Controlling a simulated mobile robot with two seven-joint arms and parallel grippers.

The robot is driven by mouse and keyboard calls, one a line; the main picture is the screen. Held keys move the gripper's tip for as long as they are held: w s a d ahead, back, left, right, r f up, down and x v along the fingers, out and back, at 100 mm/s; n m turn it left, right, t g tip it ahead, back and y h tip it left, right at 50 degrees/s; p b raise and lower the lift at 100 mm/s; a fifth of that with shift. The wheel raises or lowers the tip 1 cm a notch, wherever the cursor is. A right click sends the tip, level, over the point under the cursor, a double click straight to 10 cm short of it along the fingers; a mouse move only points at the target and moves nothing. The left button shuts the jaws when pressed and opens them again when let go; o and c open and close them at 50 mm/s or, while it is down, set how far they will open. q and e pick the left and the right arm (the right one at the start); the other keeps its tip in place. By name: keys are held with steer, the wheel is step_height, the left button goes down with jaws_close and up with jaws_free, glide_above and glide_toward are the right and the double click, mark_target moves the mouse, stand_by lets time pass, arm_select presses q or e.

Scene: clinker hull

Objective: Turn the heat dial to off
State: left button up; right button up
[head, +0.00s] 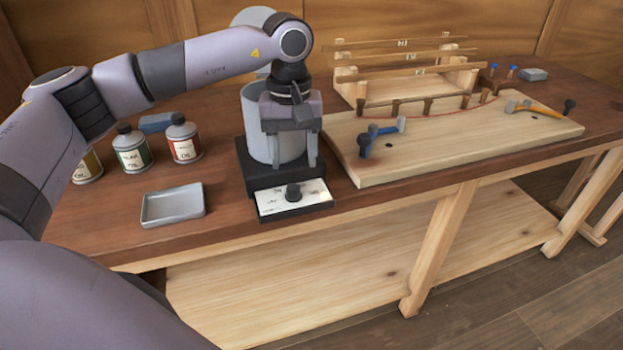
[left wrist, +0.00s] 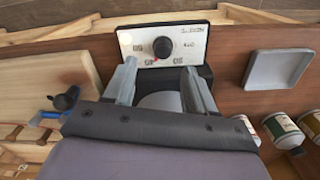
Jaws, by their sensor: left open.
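The heat dial (head: 293,192) is a small black knob on a white control panel (head: 318,194) at the front of a black heater base. My left gripper (head: 293,164) points down just above and behind the dial, in front of the grey pot (head: 254,118). Its fingers are apart and empty, and they do not touch the knob. My right gripper is not in view.
A grey tray (head: 172,205) and labelled bottles (head: 183,140) stand left of the heater. A pale wooden board (head: 450,143) with blue-handled and orange-handled tools lies to the right. A wooden rack (head: 405,80) is behind it. The space in front of the panel is free.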

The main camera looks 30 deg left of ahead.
mark_target(293, 186)
arm_select(q)
steer(key=shift+w+a, duration=0.1)
steer(key=shift+a, duration=0.15)
step_height(293, 186, down, 7)
steer(key=shift+r, duration=0.1)
jaws_close()
